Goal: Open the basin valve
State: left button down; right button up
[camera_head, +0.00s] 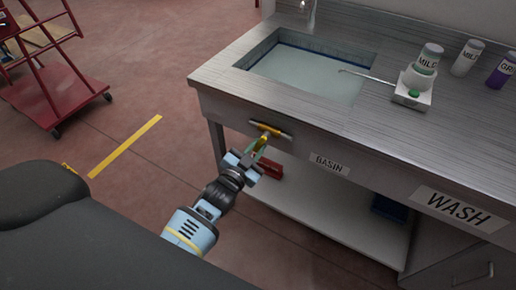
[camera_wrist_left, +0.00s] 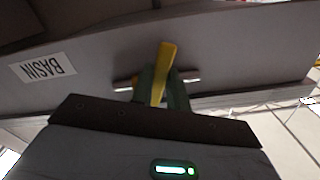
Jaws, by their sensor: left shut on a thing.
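The basin valve (camera_head: 268,129) is a brass-yellow body on a horizontal pipe at the front panel of the steel bench, left of the BASIN label (camera_head: 329,164). Its yellow lever (camera_wrist_left: 164,62) points out from the panel toward me. My left gripper (camera_head: 259,149) is shut on this lever, with a finger on each side of it in the left wrist view (camera_wrist_left: 161,88). The fingers hide part of the valve body. The basin (camera_head: 305,75) above is a rectangular sink with a pale bluish surface inside. My right gripper is not in view.
Bottles (camera_head: 467,57) and a white holder (camera_head: 412,92) with a thin rod stand on the bench top at right. A lower shelf (camera_head: 335,213) carries a red object (camera_head: 270,169) and a blue bin (camera_head: 389,207). A red cart (camera_head: 62,100) stands far left; the floor between is clear.

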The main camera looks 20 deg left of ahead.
pick_arm(q)
jog(key=shift+a+r+m, duration=0.1)
jog(key=shift+a+m, duration=0.15)
jog(key=shift+m, duration=0.65)
jog(key=c, duration=1.4)
grip_release()
jog(key=shift+o, duration=0.2)
jog(key=shift+s, duration=0.1)
jog(key=s, duration=0.7)
jog(key=shift+s+a, duration=0.3)
jog(key=shift+a, duration=0.1)
